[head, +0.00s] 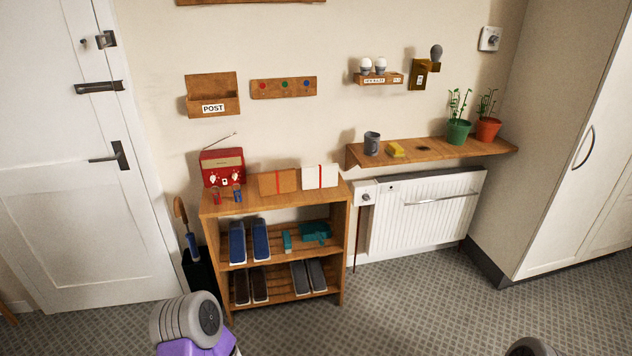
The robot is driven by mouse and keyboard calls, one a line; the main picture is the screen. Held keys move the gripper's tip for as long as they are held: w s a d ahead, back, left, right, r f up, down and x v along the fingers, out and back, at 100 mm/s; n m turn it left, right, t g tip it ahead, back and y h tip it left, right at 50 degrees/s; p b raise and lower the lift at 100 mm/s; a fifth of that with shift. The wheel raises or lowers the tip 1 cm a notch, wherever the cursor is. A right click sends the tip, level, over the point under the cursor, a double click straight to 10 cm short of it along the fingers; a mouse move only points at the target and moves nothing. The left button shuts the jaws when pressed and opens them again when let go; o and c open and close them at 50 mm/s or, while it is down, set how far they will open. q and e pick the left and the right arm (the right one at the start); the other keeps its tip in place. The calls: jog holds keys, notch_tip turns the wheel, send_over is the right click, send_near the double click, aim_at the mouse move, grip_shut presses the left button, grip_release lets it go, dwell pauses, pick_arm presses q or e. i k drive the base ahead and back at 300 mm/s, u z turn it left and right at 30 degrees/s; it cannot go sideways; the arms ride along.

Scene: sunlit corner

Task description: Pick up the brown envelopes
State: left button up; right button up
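A brown envelope bundle (279,182) with a red band stands or leans on the top of the wooden shoe rack (334,188). I cannot tell how many envelopes it holds. A white bundle (320,176), also with a red band, is close to its right. Neither of my grippers is in view. Only parts of my own arms show at the bottom edge, well in front of the rack.
A red radio (222,167) is left of the envelopes, with small red and blue items (238,196) in front of it. Shoes (260,240) fill the lower shelves. A POST holder (212,95) hangs above. A radiator (425,210) is right of the rack. The front floor is clear.

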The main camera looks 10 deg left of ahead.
aim_at(282, 180)
jog(key=z, duration=0.35)
jog(key=i, duration=3)
jog(key=u, duration=1.55)
